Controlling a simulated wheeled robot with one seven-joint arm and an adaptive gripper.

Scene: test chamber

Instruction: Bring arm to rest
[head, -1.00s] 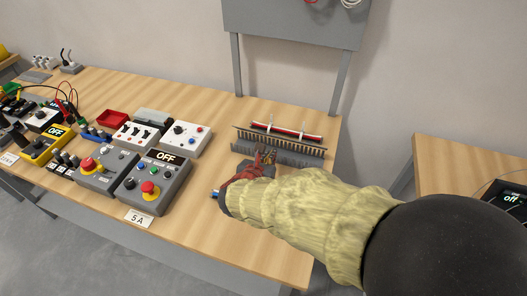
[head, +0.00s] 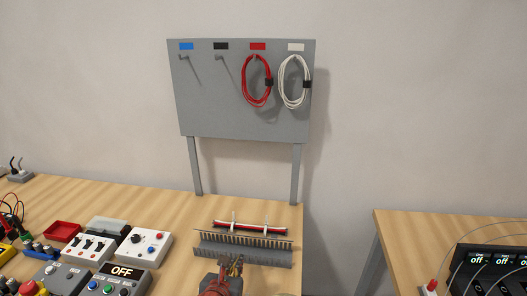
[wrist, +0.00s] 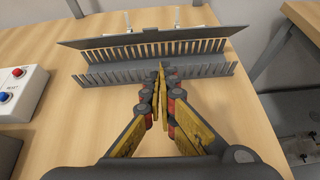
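My gripper (head: 232,264) shows at the bottom edge of the head view, in front of a grey slotted wire duct (head: 217,249). In the wrist view, its yellow fingers (wrist: 161,82) come together at the tips, and I see nothing held between them. The tips overlap the slotted duct (wrist: 100,76) in the picture; I cannot tell whether they touch it. The rest of my arm is out of the head view.
A red and white cable bundle (head: 262,227) lies behind the duct. Control boxes (head: 143,243) crowd the table to the left. A grey board (head: 208,103) with red (head: 246,90) and white (head: 282,88) cable coils stands behind. A second table (head: 418,222) is at right, across a gap.

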